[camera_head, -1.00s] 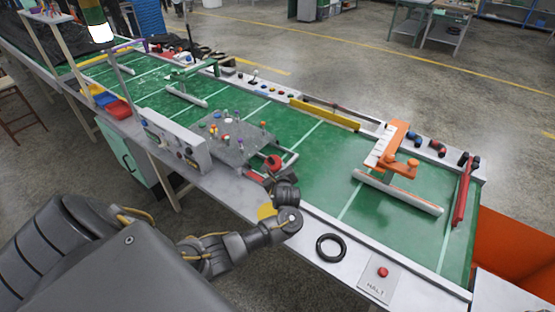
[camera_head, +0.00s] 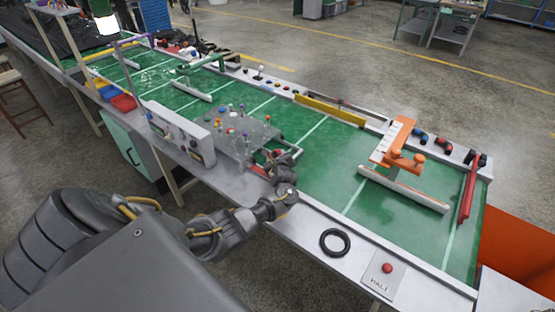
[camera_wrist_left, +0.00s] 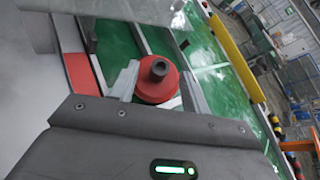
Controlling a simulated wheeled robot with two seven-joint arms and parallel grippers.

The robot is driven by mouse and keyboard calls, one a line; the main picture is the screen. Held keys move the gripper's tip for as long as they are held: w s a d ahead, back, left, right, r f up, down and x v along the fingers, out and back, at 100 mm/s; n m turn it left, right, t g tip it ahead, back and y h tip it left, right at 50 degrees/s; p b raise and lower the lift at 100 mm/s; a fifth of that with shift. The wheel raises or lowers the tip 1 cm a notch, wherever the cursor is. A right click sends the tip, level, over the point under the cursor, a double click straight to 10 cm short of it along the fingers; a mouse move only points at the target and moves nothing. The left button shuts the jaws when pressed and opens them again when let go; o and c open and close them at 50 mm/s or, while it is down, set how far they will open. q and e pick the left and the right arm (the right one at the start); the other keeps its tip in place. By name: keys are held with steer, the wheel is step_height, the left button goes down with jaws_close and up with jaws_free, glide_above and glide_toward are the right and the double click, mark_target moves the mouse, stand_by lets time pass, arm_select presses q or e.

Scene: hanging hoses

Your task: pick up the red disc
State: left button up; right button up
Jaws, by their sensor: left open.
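The red disc (camera_wrist_left: 155,88), with a dark round knob on its top, shows in the left wrist view just ahead of my left gripper. Pale finger parts show beside it, and I cannot tell whether they touch it. In the head view my left gripper (camera_head: 283,160) is over the front edge of the green belt, by the corner of the grey board, and mostly covers the disc. Its jaws are open. My right gripper is not in view.
The grey board (camera_head: 238,137) with several coloured pegs lies beside the gripper. A grey control box (camera_head: 182,131) stands to its left. A black ring (camera_head: 335,242) and a red halt button (camera_head: 387,268) are on the front ledge. An orange fixture (camera_head: 398,145) stands right.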

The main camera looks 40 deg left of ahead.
arm_select(q)
steer(key=shift+x, duration=0.85)
steer(key=c, duration=1)
jaws_close()
steer(key=shift+r, duration=0.15)
